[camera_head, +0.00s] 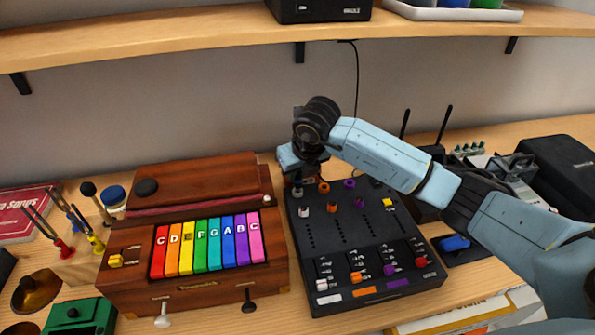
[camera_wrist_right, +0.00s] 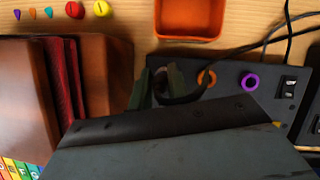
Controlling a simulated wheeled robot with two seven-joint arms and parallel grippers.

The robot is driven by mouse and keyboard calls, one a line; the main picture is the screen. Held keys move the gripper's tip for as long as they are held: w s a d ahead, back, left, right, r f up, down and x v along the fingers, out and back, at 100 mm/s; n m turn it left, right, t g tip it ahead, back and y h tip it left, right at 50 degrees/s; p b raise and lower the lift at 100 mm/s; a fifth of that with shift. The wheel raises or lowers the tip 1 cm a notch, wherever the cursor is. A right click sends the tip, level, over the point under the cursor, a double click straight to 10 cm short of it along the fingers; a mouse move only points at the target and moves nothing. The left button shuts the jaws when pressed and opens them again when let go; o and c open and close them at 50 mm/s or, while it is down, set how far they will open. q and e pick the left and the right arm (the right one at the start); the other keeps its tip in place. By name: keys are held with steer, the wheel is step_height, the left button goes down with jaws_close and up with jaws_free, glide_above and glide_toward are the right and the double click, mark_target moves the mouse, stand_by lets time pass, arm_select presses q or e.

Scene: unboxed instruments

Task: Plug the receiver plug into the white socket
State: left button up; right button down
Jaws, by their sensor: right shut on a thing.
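The black mixer panel (camera_head: 345,235) lies on the table with coloured knobs and faders. Along its back edge are an orange ring socket (camera_head: 323,187) and a purple ring socket (camera_head: 349,183); both also show in the right wrist view, orange (camera_wrist_right: 206,78) and purple (camera_wrist_right: 251,82). My right gripper (camera_head: 298,174) is at the panel's back left corner, left of the orange socket, pointing down. In the wrist view its fingers (camera_wrist_right: 160,88) are shut on the receiver plug, mostly hidden between them. A black cable (camera_wrist_right: 188,98) curves away from it. I cannot make out the white socket clearly, nor whether the plug touches it.
A wooden instrument with rainbow keys (camera_head: 205,245) stands close left of the panel. A black box with antennas (camera_head: 428,160) stands behind right. An orange tray (camera_wrist_right: 188,18) lies behind the panel. A wooden shelf (camera_head: 200,28) overhangs the table's back, with a cable (camera_head: 357,85) hanging down.

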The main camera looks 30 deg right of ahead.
steer(key=shift+f+b, duration=0.85)
steer(key=shift+f, duration=0.2)
steer(key=shift+s+f, duration=0.15)
steer(key=shift+f, duration=0.05)
stand_by(0.3)
steer(key=c, duration=1.3)
jaws_free()
steer(key=shift+o, duration=0.2)
steer(key=shift+r, duration=0.1)
steer(key=v, duration=1.3)
